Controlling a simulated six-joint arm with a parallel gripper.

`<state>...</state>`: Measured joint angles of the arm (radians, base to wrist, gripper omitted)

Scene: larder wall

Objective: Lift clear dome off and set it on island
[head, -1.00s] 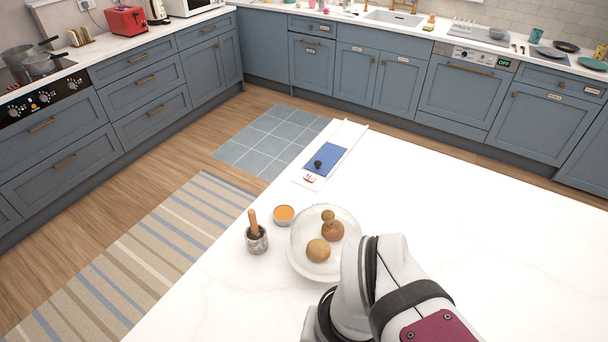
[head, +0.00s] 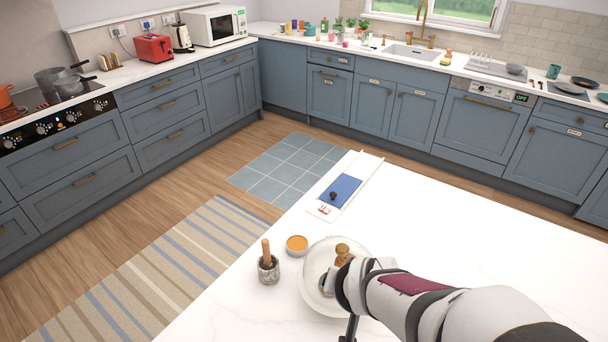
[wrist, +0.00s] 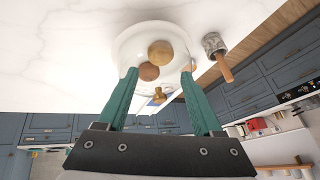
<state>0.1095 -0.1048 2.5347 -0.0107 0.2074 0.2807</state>
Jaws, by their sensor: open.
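A clear dome (head: 318,258) with a brass knob (head: 342,248) covers a pale plate (head: 308,294) on the white island (head: 480,260). Two round brown items sit under it; in the wrist view the two items (wrist: 155,60) show through the dome, and the brass knob (wrist: 158,95) shows between the fingers. My gripper (wrist: 159,74) is open and empty, its green fingers on either side of the knob in the picture. I cannot tell how far it is above the knob. In the head view my arm hides the right part of the dome.
A mortar with a wooden pestle (head: 268,265) and an orange-filled bowl (head: 297,244) stand left of the dome. A white board with a blue panel (head: 343,189) lies farther back. The island is bare to the right and at the back right.

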